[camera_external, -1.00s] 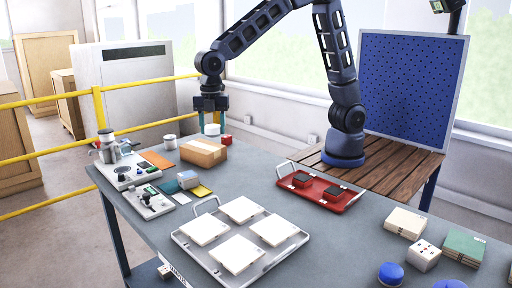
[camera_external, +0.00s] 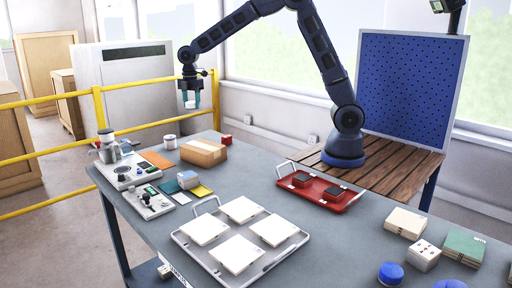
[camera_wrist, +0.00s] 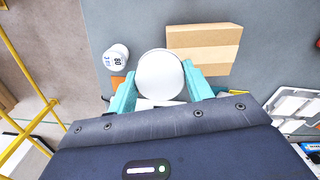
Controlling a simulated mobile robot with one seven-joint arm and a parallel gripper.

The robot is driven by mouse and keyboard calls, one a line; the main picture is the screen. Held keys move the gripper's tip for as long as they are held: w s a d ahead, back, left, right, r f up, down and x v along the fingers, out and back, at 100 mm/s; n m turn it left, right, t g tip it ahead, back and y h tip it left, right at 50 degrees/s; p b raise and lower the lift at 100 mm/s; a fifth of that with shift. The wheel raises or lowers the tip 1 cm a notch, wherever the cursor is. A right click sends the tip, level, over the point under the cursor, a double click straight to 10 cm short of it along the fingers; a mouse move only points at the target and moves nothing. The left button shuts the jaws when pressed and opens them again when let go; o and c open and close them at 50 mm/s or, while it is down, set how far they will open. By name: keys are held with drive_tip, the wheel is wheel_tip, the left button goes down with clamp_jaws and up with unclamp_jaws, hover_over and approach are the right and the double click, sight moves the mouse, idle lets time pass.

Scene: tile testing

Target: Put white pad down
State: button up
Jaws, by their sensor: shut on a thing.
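My gripper (camera_external: 190,99) hangs in the air above the far left end of the grey table (camera_external: 310,220), in front of the large light cabinet. Its teal fingers are shut on the white pad, a round white disc (camera_wrist: 160,72), seen from above in the wrist view between the two fingers (camera_wrist: 160,88). In the outside view the pad shows only as a small pale patch between the fingers. It is clear of the table top.
A cardboard box (camera_external: 204,152), a white container (camera_external: 170,141) and a red cube (camera_external: 226,140) stand near the table's far end. Instruments (camera_external: 150,201) line the left edge. A tray of white tiles (camera_external: 185,239) and a red tray (camera_external: 336,206) lie nearer. A yellow railing (camera_external: 60,152) runs behind.

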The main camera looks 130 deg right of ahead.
drive_tip(key=s+d+m, duration=0.2)
drive_tip(key=s+d, duration=0.7)
wheel_tip(320, 180, down, 20)
drive_tip(key=shift+s+d+f, duration=0.1)
drive_tip(key=shift+f, duration=0.15)
drive_tip(key=o, duration=1)
wheel_tip(320, 180, up, 12)
drive_tip(key=shift+r, duration=0.25)
